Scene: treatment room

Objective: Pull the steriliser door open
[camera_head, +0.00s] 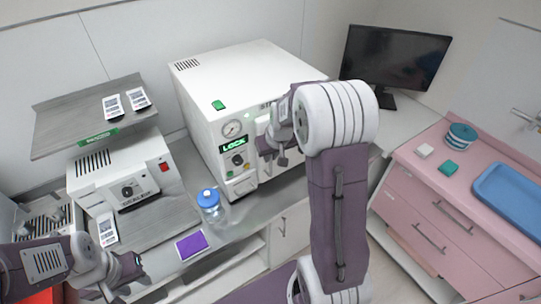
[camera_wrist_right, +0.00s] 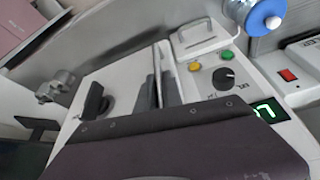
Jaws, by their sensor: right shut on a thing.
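The steriliser (camera_head: 205,105) is a white box on the grey counter, with a round gauge and a green display (camera_head: 233,145) reading LOCK. Its front door is largely hidden behind my right arm, so whether it stands ajar cannot be told. My right gripper (camera_head: 272,155) is at the front, shut on what looks like the door handle; the grip itself is mostly hidden. In the right wrist view the gripper's fingers (camera_wrist_right: 160,75) are close to the front panel, beside a black lever (camera_wrist_right: 95,102). My left gripper (camera_head: 128,275) is low at the left, away from the steriliser; its jaw opening is unclear.
A blue-capped jar (camera_head: 210,207) and a purple pad (camera_head: 191,245) lie on the counter left of and before the steriliser. A smaller white device (camera_head: 125,180) stands under a grey shelf (camera_head: 70,120). A monitor (camera_head: 395,57) and pink drawers (camera_head: 425,215) are at the right.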

